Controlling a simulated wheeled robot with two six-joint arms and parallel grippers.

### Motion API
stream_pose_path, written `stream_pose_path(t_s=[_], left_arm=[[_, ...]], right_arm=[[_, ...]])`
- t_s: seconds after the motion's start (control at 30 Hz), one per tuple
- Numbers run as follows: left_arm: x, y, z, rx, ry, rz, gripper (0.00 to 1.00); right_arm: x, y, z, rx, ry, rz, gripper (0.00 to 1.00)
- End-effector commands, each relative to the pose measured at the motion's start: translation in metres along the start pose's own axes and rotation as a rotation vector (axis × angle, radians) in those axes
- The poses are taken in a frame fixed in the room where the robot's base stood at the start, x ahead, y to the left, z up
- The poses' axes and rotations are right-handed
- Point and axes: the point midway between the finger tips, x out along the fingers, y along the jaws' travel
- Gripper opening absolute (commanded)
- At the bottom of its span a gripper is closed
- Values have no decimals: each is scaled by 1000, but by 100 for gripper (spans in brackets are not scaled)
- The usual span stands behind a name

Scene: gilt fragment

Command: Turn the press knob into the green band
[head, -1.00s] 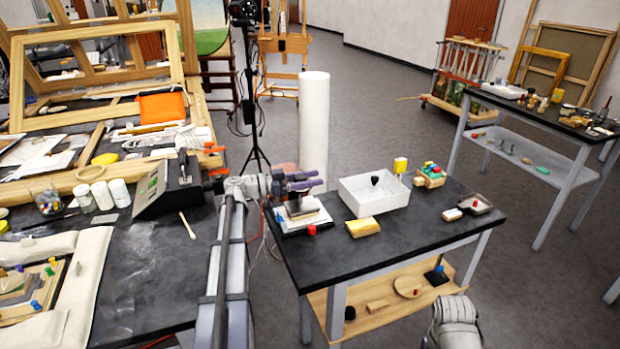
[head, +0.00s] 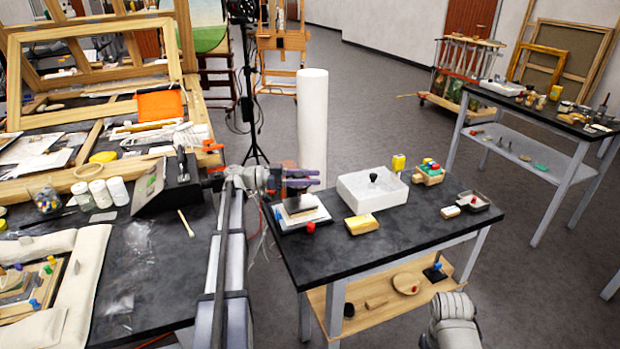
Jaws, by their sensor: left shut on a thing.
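A small press (head: 301,212) stands at the left end of the small black table, with a pale base and a dark block on top. My left gripper (head: 305,179), with purple fingers, is level over the top of the press. It is shut on what looks like the press knob, which the fingers mostly hide. A red piece (head: 311,227) sits at the front of the press base. I cannot make out a green band on the press. My right gripper is out of view; only a grey part of that arm shows at bottom right.
The black table (head: 400,235) also holds a white tub (head: 372,202), a yellow block (head: 362,224), a wooden box (head: 428,173) of colored pieces and a small grey tray (head: 476,203). A white roll (head: 312,120) stands behind. A cluttered dark bench (head: 150,270) fills the left.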

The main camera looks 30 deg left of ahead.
Motion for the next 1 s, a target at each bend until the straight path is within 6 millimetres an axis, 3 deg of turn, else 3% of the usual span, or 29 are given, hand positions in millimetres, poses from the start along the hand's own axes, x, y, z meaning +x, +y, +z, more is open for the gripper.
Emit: stream_pose_path(t_s=[0.07, 0.1, 0.33, 0.67, 1.0], left_arm=[[0, 0, 0, 0, 0, 0, 0], [0, 0, 0, 0, 0, 0, 54], [0, 0, 0, 0, 0, -1, 80], [-6, 0, 0, 0, 0, -1, 80], [-58, -1, 0, 0, 0, -3, 80]], right_arm=[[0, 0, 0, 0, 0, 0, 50], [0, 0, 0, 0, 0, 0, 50], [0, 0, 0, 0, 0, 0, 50], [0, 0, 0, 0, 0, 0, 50], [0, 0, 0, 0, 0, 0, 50]])
